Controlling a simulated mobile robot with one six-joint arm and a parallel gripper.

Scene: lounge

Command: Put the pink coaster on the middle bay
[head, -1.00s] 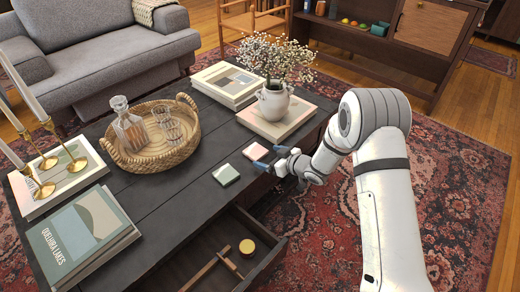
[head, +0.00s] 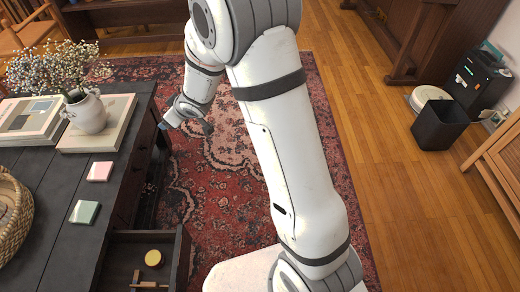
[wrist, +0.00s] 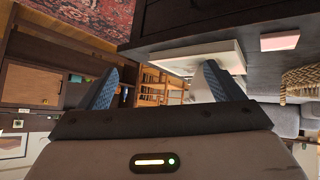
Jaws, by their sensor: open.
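The pink coaster (head: 100,171) lies flat on the dark coffee table (head: 50,170), near its right edge. It also shows in the wrist view (wrist: 280,41) at the upper right, outside the fingers. My gripper (head: 185,126) is over the rug, beyond the table's right edge and apart from the coaster. In the wrist view its two blue-padded fingers (wrist: 160,86) are spread with nothing between them. A cabinet with a rattan door (wrist: 31,84) stands at the left of the wrist view. I cannot make out which part is the middle bay.
A green coaster (head: 84,212) lies near the pink one. A flower vase (head: 86,112) stands on a book (head: 115,125). The open drawer (head: 172,262) juts from the table, holding a yellow-topped item (head: 153,258). A black bin (head: 438,125) stands right. The rug (head: 225,160) beside the table is clear.

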